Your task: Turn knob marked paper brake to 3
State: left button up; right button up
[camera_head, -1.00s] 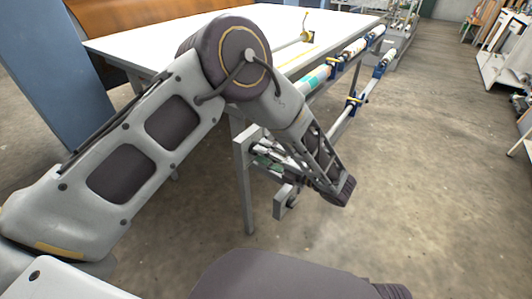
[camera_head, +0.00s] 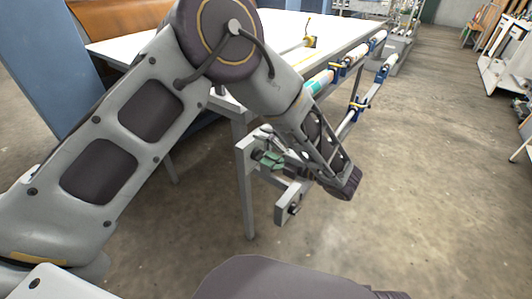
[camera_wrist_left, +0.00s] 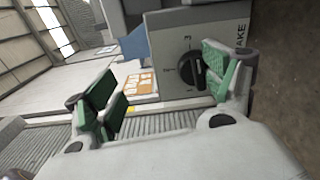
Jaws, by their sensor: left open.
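The knob (camera_wrist_left: 192,70) is black and round, on a grey panel (camera_wrist_left: 164,50) in the left wrist view. The letters "AKE" show sideways at the panel's right edge; the rest of the word is hidden. My left gripper (camera_wrist_left: 158,78) is open with green pads. In the picture the knob lies between its fingers, nearer the right one; I see no contact. In the head view my left gripper (camera_head: 268,152) is by the table's front leg, partly hidden by its wrist. My right gripper is out of view.
A long white table (camera_head: 290,25) with a metal frame stands ahead. Rollers (camera_head: 345,65) with blue holders run along its right side. A grey bracket (camera_head: 281,212) juts out low by the table leg (camera_head: 246,190).

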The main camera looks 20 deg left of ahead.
pick_arm(q)
jog(key=o, duration=0.4)
jog(key=r, duration=0.3)
jog(key=shift+w+d+r, duration=0.15)
jog(key=shift+w, duration=0.2)
jog(key=shift+w+r, duration=0.1)
jog(key=shift+r, duration=0.25)
jog(key=shift+c, duration=0.4)
jog(key=shift+s+d+r, duration=0.3)
jog(key=shift+s+r, duration=0.1)
jog(key=shift+r, duration=0.15)
jog(key=shift+s+d+r, duration=0.3)
jog(key=shift+s+r, duration=0.05)
jog(key=shift+r, duration=0.15)
jog(key=c, duration=1.1)
jog(key=shift+o, duration=0.2)
jog(key=shift+w+a+f, duration=0.15)
jog(key=shift+a, duration=0.15)
